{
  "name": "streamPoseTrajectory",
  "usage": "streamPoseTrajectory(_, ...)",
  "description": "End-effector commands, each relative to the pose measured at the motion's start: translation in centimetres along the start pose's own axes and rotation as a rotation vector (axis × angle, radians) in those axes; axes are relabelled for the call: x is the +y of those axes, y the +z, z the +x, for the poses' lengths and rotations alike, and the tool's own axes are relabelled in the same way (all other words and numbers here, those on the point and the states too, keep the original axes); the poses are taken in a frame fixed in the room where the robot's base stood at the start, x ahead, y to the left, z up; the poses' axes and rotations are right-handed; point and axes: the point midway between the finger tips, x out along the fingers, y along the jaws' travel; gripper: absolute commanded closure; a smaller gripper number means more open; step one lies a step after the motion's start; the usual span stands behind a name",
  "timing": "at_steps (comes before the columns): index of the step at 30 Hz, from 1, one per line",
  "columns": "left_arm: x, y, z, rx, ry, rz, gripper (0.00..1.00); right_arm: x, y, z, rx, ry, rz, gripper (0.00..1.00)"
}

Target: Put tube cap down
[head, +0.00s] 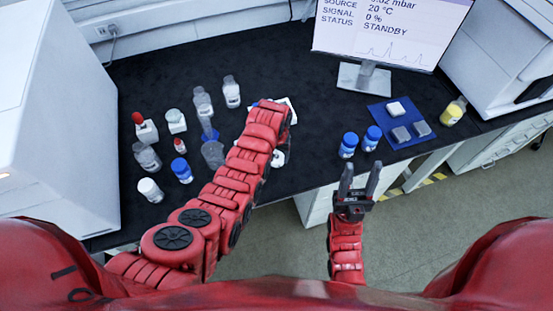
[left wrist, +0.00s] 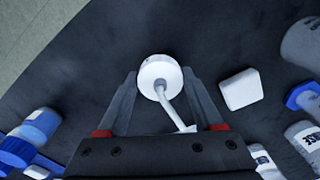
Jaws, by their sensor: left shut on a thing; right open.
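In the left wrist view a round white tube cap (left wrist: 157,70) with a thin bent white tube sits between the fingers of my left gripper (left wrist: 160,82). The gripper is shut on it, over the dark bench top. I cannot tell whether the cap touches the bench. In the head view my left arm hides this gripper; a white piece shows beside the forearm, but I cannot tell whether it is the cap. My right gripper (head: 361,172) is open and empty in front of the bench edge.
A white block (left wrist: 240,90) lies beside the cap. Several bottles and vials stand left of my left arm. Two blue-capped bottles (head: 348,145) (head: 372,138) stand by a blue mat (head: 378,112) with small blocks. A yellow bottle (head: 453,111) and monitor (head: 390,30) stand beyond.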

Motion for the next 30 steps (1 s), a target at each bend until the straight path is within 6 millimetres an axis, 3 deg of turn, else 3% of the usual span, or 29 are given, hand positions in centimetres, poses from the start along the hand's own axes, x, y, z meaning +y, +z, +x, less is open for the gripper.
streamPoseTrajectory(2,0.0,0.2,0.4,-0.006,-0.001,0.0,0.9,0.1,-0.2,0.9,0.0,0.0,0.0,0.5)
streamPoseTrajectory(8,0.0,0.2,2.2,-0.007,-0.001,0.001,0.9,0.1,-0.2,1.2,0.0,0.0,0.0,0.5)
streamPoseTrajectory(23,0.0,0.1,3.0,-0.001,0.0,0.0,0.9,0.0,-0.1,0.8,0.0,0.0,0.0,0.5)
streamPoseTrajectory(24,0.0,0.1,3.0,-0.001,0.0,0.0,0.31,0.0,-0.1,0.8,0.0,0.0,0.0,0.5)
streamPoseTrajectory(29,0.0,0.1,2.9,-0.002,0.0,0.0,0.03,0.1,-0.2,1.0,0.0,0.0,0.0,0.5)
streamPoseTrajectory(30,0.0,0.1,2.9,-0.002,0.0,0.0,0.03,0.1,-0.2,1.0,0.0,0.0,0.0,0.5)
